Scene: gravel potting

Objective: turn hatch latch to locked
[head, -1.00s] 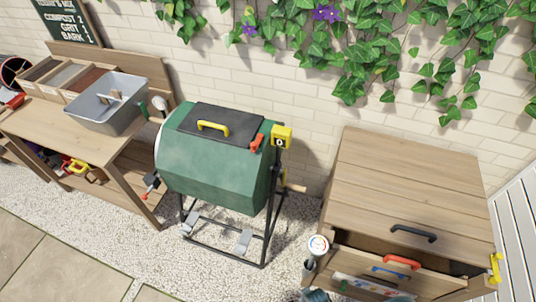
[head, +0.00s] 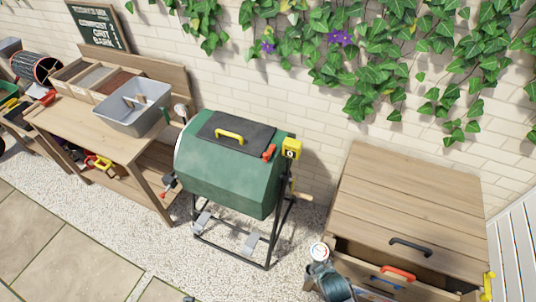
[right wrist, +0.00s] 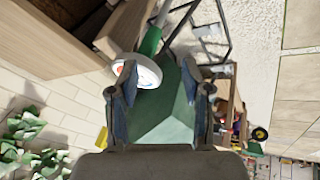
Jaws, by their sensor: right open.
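The green tumbler (head: 225,177) stands on a black frame at the centre of the head view. Its dark hatch (head: 245,134) with a yellow handle (head: 229,134) lies closed on top. The orange-red latch (head: 268,152) is at the hatch's right edge, tilted, beside a yellow tag (head: 291,148); I cannot read its state. The tumbler also shows in the right wrist view (right wrist: 165,125). My right gripper (right wrist: 160,78) is open there, with a white dial (right wrist: 148,73) near its left finger; whether they touch is unclear. The gripper is away from the latch. My left gripper is not in view.
A wooden chest (head: 405,205) with a partly open front stands right. A dial gauge (head: 319,251) is near its front left corner. A potting bench (head: 100,135) with a grey tub (head: 135,120) stands left. Gravel (head: 150,240) before the tumbler is clear.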

